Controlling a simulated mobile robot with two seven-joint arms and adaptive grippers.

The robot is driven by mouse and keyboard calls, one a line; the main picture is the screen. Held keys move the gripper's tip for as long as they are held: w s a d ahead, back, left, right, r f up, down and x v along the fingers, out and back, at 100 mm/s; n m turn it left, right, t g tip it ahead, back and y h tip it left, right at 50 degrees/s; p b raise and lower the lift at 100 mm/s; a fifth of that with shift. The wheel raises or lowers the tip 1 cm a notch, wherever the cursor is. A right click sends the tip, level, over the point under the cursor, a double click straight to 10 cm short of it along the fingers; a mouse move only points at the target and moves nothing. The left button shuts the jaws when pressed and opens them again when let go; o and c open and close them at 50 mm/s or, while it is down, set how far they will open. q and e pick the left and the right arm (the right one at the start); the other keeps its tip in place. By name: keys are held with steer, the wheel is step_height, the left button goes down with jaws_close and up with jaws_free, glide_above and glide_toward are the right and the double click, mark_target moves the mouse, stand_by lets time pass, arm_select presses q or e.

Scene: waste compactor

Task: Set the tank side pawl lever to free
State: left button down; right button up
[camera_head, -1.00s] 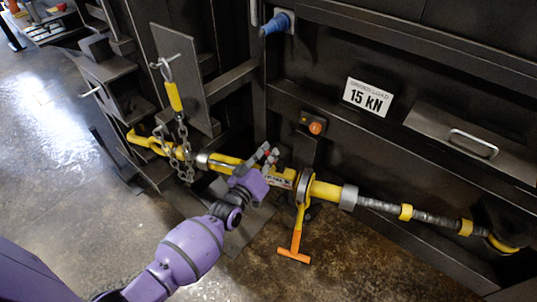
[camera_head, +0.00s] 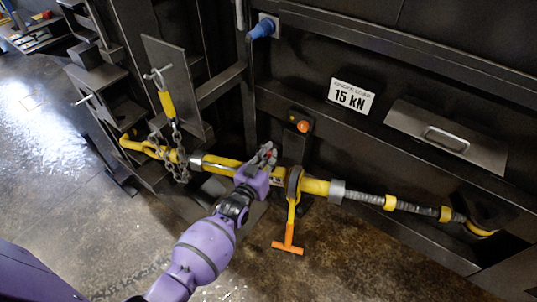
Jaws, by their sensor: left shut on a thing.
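A yellow tensioner bar (camera_head: 222,165) runs across the front of the dark compactor, with a ratchet collar (camera_head: 294,181) near its middle. An orange T-handle (camera_head: 288,246) hangs down from the collar. My left gripper (camera_head: 267,155) is at the bar, just left of the collar, shut on a small part there. That part looks to be the tank side pawl lever, but the fingers mostly hide it, so its position cannot be read. The purple wrist covers part of the bar. My right gripper is not in view.
A chain (camera_head: 178,150) with a yellow-handled hook hangs around the bar's left end. A threaded rod (camera_head: 412,207) continues right to a yellow hook (camera_head: 480,229). An orange button (camera_head: 303,126) and a 15 kN sign (camera_head: 352,96) are above. The floor in front is clear.

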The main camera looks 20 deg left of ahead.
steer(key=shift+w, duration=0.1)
arm_select(q)
steer(key=c, duration=1.8)
jaws_free()
steer(key=shift+o, duration=0.2)
steer(key=shift+s, duration=0.1)
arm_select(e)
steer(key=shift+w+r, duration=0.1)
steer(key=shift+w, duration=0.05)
arm_select(q)
steer(key=s+a+r, duration=0.1)
steer(key=s, duration=1)
steer(key=shift+s+a, duration=0.35)
steer(key=shift+a, duration=0.05)
steer(key=s+a+f+g+y+p, duration=0.1)
steer(key=s+g+p, duration=0.3)
steer(key=s, duration=1.3)
steer(key=s+f+g+y+p, duration=0.1)
steer(key=s+g+p, duration=0.3)
steer(key=s, duration=1.3)
steer(key=shift+a+f+n+p, duration=0.3)
steer(key=shift+a+f+p, duration=0.1)
steer(key=shift+p, duration=0.15)
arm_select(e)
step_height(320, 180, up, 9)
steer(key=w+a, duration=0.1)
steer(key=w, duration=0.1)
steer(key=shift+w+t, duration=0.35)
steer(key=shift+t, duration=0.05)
